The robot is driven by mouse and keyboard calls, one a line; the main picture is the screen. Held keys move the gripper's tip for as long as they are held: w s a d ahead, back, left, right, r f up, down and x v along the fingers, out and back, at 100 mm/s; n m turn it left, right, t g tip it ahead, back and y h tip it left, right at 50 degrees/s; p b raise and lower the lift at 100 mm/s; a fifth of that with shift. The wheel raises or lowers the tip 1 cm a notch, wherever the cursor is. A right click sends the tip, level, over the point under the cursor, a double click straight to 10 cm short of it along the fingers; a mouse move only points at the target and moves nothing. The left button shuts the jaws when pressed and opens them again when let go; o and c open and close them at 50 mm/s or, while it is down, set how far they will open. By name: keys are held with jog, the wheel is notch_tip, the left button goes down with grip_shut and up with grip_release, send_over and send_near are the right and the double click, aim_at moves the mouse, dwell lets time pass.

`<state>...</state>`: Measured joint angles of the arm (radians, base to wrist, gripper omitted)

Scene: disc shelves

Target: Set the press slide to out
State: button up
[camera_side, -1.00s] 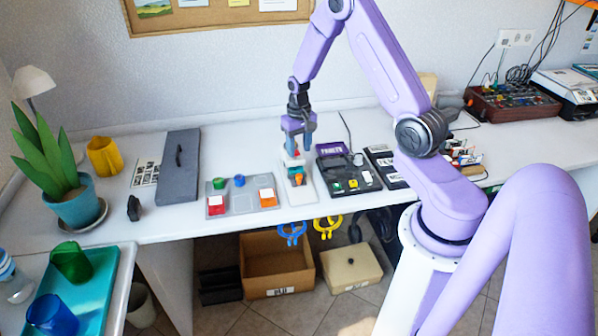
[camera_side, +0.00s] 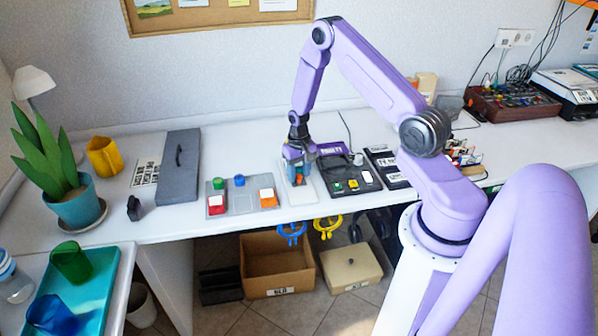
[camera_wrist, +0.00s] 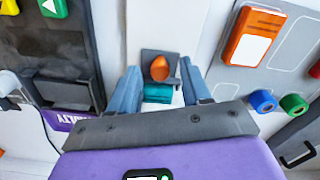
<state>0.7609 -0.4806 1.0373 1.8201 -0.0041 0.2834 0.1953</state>
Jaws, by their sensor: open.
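The press (camera_side: 309,191) is a narrow white stand on the bench, between the grey button panel and the black button panel. In the wrist view it shows an orange knob (camera_wrist: 158,69) on a dark grey plate (camera_wrist: 146,56), with a teal block (camera_wrist: 158,92) beside it. I take the orange knob to be on the slide, but I cannot tell how far in or out it sits. My gripper (camera_wrist: 160,76) is open and low over the press. Its fingers are on either side of the knob and teal block, with gaps visible. In the side view my gripper (camera_side: 298,163) hides much of the press.
A grey panel (camera_side: 241,202) with red, orange, green and blue parts is close on the left. A black panel (camera_side: 369,184) with coloured buttons is close on the right. A dark grey board (camera_side: 180,172) lies farther left. The bench front edge is close.

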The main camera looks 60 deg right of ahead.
jog(key=shift+c, duration=0.3)
grip_shut()
jog(key=shift+s+a, duration=2.9)
jog(key=shift+o, duration=0.3)
grip_release()
jog(key=shift+w+r, duration=0.1)
notch_tip(320, 180, up, 17)
jog(key=shift+r, duration=0.1)
